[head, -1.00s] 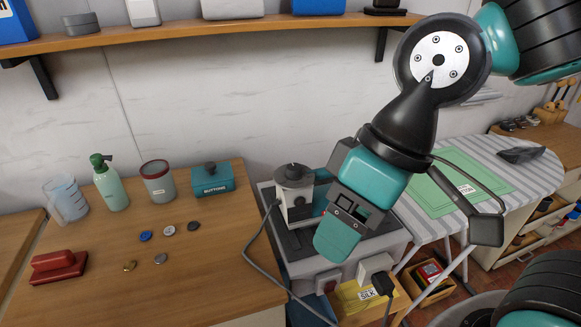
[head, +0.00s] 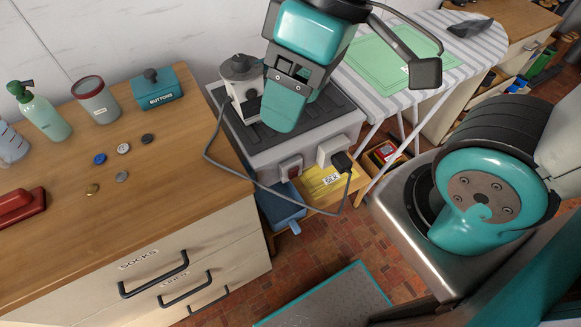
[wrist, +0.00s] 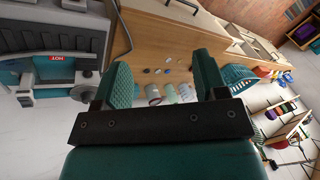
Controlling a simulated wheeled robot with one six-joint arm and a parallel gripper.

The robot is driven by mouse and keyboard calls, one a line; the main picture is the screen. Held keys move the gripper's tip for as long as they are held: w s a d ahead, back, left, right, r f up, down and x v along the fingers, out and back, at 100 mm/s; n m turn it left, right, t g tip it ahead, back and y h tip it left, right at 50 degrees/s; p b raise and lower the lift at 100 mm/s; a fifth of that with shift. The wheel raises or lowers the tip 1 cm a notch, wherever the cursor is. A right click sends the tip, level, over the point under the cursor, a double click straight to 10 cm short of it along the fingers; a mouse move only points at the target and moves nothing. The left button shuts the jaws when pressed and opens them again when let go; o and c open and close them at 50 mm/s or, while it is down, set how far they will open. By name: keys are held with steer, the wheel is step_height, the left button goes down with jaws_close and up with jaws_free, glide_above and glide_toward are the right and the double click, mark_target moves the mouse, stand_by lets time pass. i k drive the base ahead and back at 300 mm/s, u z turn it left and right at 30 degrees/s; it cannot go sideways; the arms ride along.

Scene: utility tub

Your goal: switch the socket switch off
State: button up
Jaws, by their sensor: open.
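The socket switch appears to be the small red-brown rocker (head: 290,168) on the front face of the grey tub unit (head: 262,160) in the head view. Its on or off position is too small to tell. To its right is a white socket box (head: 332,149) with a black plug (head: 342,162) in it. My gripper (head: 300,103) is above the tub's dark ribbed top, behind and above the switch, touching neither switch nor plug. In the wrist view my gripper (wrist: 163,82) is open with nothing between its fingers; I cannot make out the switch there.
A grey cable (head: 222,168) loops below the tub's front. A grey-and-white device (head: 242,85) stands on top, beside my gripper. A wooden counter (head: 150,190) is at left, an ironing board (head: 400,95) at right. A yellow SILK box (head: 325,184) is under the socket.

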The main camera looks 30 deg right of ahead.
mark_target(293, 172)
steer(key=z, duration=1.8)
steer(key=k, duration=0.7)
steer(key=u, duration=1.75)
